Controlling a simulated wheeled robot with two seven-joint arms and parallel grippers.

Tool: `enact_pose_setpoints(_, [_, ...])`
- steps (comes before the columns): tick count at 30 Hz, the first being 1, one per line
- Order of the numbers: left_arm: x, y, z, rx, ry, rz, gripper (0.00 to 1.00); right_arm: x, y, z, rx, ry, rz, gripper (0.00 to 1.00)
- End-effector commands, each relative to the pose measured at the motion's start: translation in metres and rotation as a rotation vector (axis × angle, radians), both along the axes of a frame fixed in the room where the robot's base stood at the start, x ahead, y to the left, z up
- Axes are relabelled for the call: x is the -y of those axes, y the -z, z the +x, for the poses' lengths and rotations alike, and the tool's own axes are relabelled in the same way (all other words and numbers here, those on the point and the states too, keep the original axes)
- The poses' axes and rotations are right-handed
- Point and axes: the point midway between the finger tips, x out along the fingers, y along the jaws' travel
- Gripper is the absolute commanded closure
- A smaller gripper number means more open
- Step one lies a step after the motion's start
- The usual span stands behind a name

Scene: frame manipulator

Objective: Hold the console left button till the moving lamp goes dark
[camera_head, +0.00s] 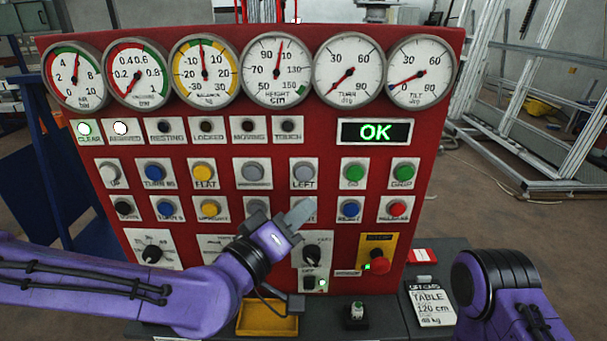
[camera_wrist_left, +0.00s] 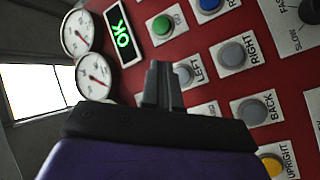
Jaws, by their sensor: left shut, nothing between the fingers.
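The red console (camera_head: 330,235) stands upright in front of me. Its grey LEFT button (camera_head: 303,173) is in the upper button row, and it also shows in the left wrist view (camera_wrist_left: 184,73), partly behind my fingers. The MOVING lamp (camera_head: 247,126) is dark. My left gripper (camera_head: 303,211) is shut and empty, with its fingertips just below the LEFT button in the head view, over the lower-row button there. In the left wrist view the shut fingers (camera_wrist_left: 160,75) point at the panel beside the LEFT button. I cannot tell whether they touch the panel. My right gripper is out of view.
The CLEAR lamp (camera_head: 84,128) and the lamp beside it (camera_head: 120,128) are lit; the display (camera_head: 375,131) reads OK. A RIGHT button (camera_wrist_left: 233,53) and a BACK button (camera_wrist_left: 252,111) are close by. A red stop knob (camera_head: 379,267) and yellow tray (camera_head: 267,320) are lower down.

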Motion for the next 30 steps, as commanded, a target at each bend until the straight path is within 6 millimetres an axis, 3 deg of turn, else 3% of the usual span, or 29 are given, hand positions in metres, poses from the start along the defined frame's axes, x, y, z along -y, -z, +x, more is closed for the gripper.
enact_pose_setpoints(9, [-0.001, 0.000, 0.048, -0.002, -0.003, -0.001, 1.00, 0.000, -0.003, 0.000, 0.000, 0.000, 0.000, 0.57])
enact_pose_setpoints(15, [0.000, 0.001, 0.068, -0.001, -0.001, 0.000, 1.00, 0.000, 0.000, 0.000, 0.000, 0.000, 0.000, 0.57])
enact_pose_setpoints(30, [0.000, 0.000, 0.075, -0.001, -0.001, 0.000, 1.00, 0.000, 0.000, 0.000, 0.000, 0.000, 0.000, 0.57])
